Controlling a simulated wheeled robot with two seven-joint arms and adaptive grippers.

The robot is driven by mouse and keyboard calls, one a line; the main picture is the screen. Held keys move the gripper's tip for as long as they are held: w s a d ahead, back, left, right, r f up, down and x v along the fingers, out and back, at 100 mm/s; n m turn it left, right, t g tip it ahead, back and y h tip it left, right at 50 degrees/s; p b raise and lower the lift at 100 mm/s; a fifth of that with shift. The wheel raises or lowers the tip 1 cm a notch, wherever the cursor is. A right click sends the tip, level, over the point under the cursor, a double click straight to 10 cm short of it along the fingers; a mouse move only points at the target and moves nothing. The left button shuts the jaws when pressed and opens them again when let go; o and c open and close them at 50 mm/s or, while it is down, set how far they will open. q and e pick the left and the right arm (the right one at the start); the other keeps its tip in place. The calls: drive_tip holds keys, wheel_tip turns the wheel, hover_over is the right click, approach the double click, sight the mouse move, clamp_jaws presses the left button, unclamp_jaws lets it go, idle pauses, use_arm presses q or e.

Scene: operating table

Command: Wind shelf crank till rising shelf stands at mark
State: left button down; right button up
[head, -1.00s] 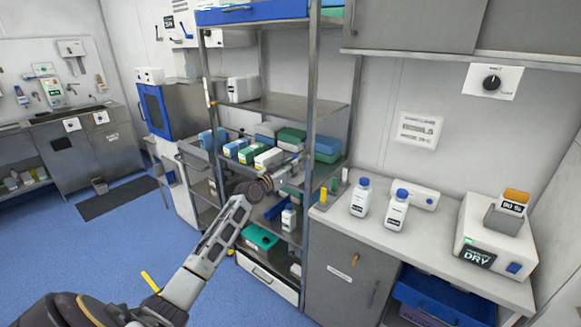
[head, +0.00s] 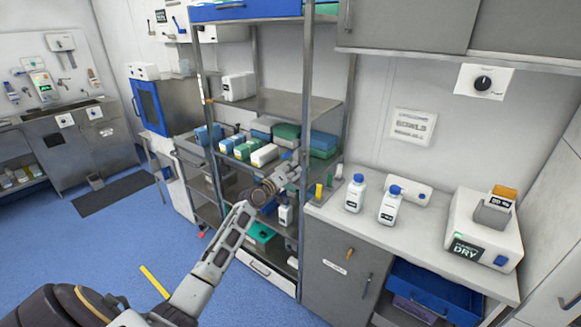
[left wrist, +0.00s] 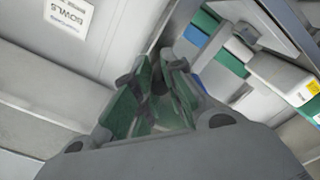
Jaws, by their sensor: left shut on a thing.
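The metal shelf rack (head: 350,95) stands in the middle of the head view. Its middle shelf board (head: 300,102) is bare at the right, and a lower shelf (head: 232,176) carries coloured boxes. A small orange mark (head: 209,100) shows on the left front post; I cannot tell how the shelf's height compares with it. My left gripper (head: 298,163) is at the right front post. In the left wrist view my green-padded fingers (left wrist: 160,72) are closed together on something, apparently the crank handle, which they almost wholly hide. My right gripper is not in view.
Right of the rack, a counter (head: 440,222) holds two white bottles (head: 355,193) and a drying device (head: 482,230). An open blue drawer (head: 432,290) sticks out below.

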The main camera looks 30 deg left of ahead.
use_arm(q)
drive_tip(key=shift+d+n, duration=0.25)
drive_tip(key=shift+n, duration=0.35)
drive_tip(key=c, duration=1.4)
unclamp_jaws()
drive_tip(key=shift+s+a, duration=0.15)
drive_tip(key=shift+s, duration=1.85)
drive_tip(key=shift+s+a, duration=0.15)
drive_tip(key=shift+s, duration=1.85)
drive_tip(key=shift+s+a, duration=0.15)
drive_tip(key=shift+s, duration=1.85)
